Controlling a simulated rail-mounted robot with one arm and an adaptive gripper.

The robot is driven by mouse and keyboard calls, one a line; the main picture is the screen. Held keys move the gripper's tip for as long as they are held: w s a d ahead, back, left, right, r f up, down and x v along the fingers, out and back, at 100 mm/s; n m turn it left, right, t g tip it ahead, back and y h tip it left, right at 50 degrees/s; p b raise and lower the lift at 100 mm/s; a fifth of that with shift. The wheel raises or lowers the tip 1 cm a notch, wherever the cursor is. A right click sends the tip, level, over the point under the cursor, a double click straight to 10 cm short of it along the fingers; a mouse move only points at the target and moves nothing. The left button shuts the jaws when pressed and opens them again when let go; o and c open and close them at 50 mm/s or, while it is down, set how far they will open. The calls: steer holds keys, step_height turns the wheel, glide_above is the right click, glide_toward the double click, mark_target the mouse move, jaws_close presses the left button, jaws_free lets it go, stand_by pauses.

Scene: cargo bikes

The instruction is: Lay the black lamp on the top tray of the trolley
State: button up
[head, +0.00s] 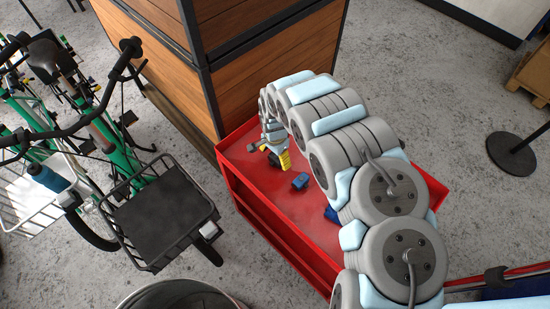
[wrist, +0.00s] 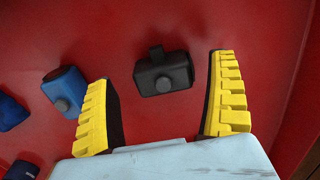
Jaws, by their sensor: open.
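The black lamp (wrist: 164,72) lies on the red surface in the wrist view. It sits ahead of my gripper (wrist: 158,98), between the lines of the two yellow fingers and a little nearer the right one. The fingers are wide open, with nothing held. In the head view my gripper (head: 276,158) is low over the far end of the red top tray of the trolley (head: 250,176). I cannot clearly make out the black lamp there, close to the fingers.
A blue lamp (wrist: 65,88) lies left of the black one, and another blue item (wrist: 12,112) is farther left. A dark item (wrist: 22,170) shows at the lower left. A wooden cabinet (head: 270,60) stands against the trolley's far end. Green bikes (head: 120,150) stand left.

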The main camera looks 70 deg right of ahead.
mark_target(275, 159)
step_height(275, 159, up, 4)
steer(key=shift+r, duration=0.1)
step_height(275, 159, up, 6)
steer(key=p, duration=0.3)
stand_by(0.3)
